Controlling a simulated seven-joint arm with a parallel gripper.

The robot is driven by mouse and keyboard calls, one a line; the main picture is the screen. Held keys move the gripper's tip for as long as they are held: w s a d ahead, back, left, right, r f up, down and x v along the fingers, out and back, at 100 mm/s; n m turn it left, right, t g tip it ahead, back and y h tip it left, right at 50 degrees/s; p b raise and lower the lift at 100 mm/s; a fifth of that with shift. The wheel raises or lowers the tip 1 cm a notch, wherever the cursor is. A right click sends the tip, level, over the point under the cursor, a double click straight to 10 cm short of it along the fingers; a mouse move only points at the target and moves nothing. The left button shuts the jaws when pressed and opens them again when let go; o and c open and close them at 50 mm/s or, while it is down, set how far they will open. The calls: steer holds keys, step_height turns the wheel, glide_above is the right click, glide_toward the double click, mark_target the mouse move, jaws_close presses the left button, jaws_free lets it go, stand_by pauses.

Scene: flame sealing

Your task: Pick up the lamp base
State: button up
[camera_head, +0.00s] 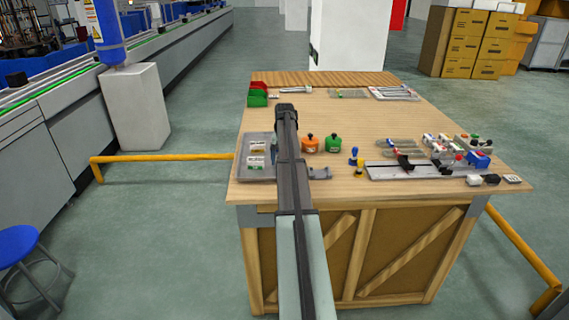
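My arm reaches from the bottom edge over the workbench (300,102). My gripper (287,109) is at its far end, above the left part of the bench; its fingers are too small and dark to read. Just right of the arm stand two small round containers with dark tops, one orange (310,146) and one green (333,144). Either may be the lamp base; I cannot tell which. Both stand upright on the bench, apart from the gripper. A small grey piece (320,173) lies nearer, partly hidden by the arm.
A grey tray (243,170) with small packets lies left of the arm. Red and green bins (258,97) stand at the back left. Blue and yellow small items (354,155) and a grey rail fixture (425,172) with several parts fill the right. The bench's middle back is clear.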

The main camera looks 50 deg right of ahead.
steer(key=shift+c, duration=0.4)
steer(key=c, duration=0.7)
steer(key=shift+o, duration=0.2)
step_height(320, 180, up, 9)
steer(key=shift+f, duration=0.1)
steer(key=shift+s+d+r, duration=0.2)
steer(key=shift+r, duration=0.15)
steer(key=s+d+f, duration=0.2)
steer(key=s+d, duration=0.2)
steer(key=s, duration=1)
steer(key=shift+d+n, duration=0.2)
steer(key=shift+n, duration=0.1)
